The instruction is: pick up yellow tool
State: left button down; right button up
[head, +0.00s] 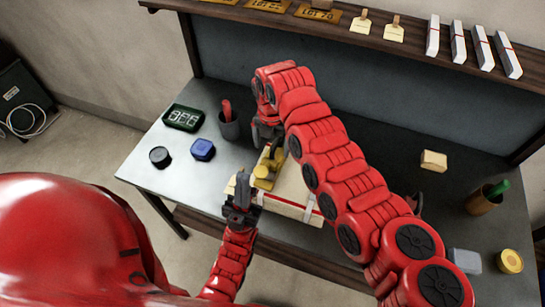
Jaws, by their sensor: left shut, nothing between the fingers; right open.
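My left gripper (242,190) is shut and empty at the cloth's left front edge, just left of the tool. My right gripper (268,138) is open at the tool's far end, pointing down from above. The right arm crosses over the cloth and hides part of it. I cannot tell whether the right fingers touch the tool.
On the table (150,178) at left are a green-framed digital clock (184,117), a blue box (202,150), a black round item (159,157) and a dark cup (229,126). At right are a cream block (433,161), a brown cup (482,203) and a yellow jar (510,261). A shelf (400,50) runs behind.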

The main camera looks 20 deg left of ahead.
aim_at(272, 160)
jog(key=shift+s+f, duration=0.15)
jog(key=shift+f, duration=0.4)
jog(key=shift+s+f+p, duration=0.1)
jog(key=shift+f+p, duration=0.05)
jog(key=shift+p, duration=0.25)
jog(key=f, duration=0.1)
jog(key=f+p, duration=0.2)
jog(key=shift+s+d+f, duration=0.15)
jog(key=shift+s+d, duration=0.05)
jog(key=shift+d, duration=0.1)
jog(key=shift+f, duration=0.8)
jog(key=shift+p, duration=0.3)
grip_shut()
